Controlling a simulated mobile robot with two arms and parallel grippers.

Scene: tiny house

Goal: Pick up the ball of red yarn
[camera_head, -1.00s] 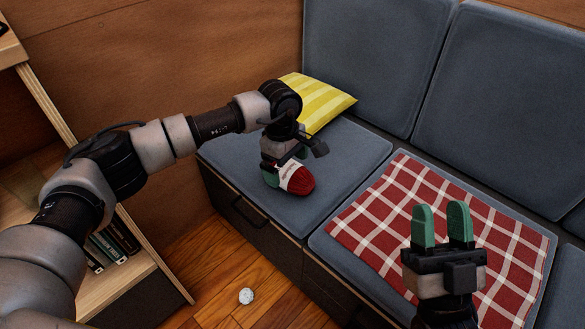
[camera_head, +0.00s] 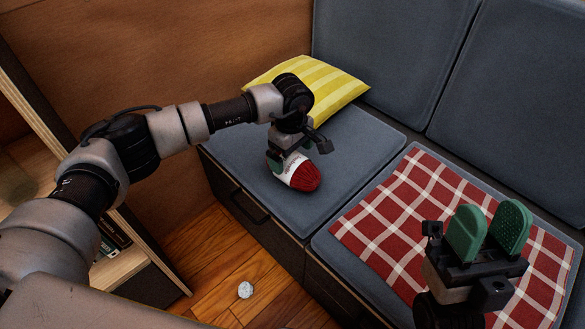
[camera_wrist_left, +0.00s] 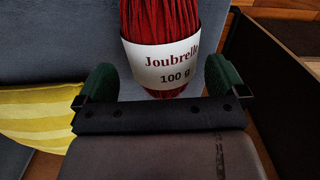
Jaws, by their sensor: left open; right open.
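The ball of red yarn (camera_head: 306,178) lies on the grey seat cushion, with a white paper band around it. In the left wrist view the yarn (camera_wrist_left: 158,18) shows between and ahead of the green fingers, its band reading "Joubrelle 100 g". My left gripper (camera_head: 276,160) is at the yarn's near-left end, pointing down. In the left wrist view my left gripper (camera_wrist_left: 158,85) is open, one finger on each side of the band; I cannot tell if they touch it. My right gripper (camera_head: 487,232) is open and empty, above the checked blanket, fingers up.
A yellow striped pillow (camera_head: 325,82) lies behind the yarn on the seat cushion (camera_head: 237,150). A red checked blanket (camera_head: 400,215) covers the right seat. A small white ball (camera_head: 245,290) lies on the wooden floor. A wooden shelf (camera_head: 130,268) stands at the left.

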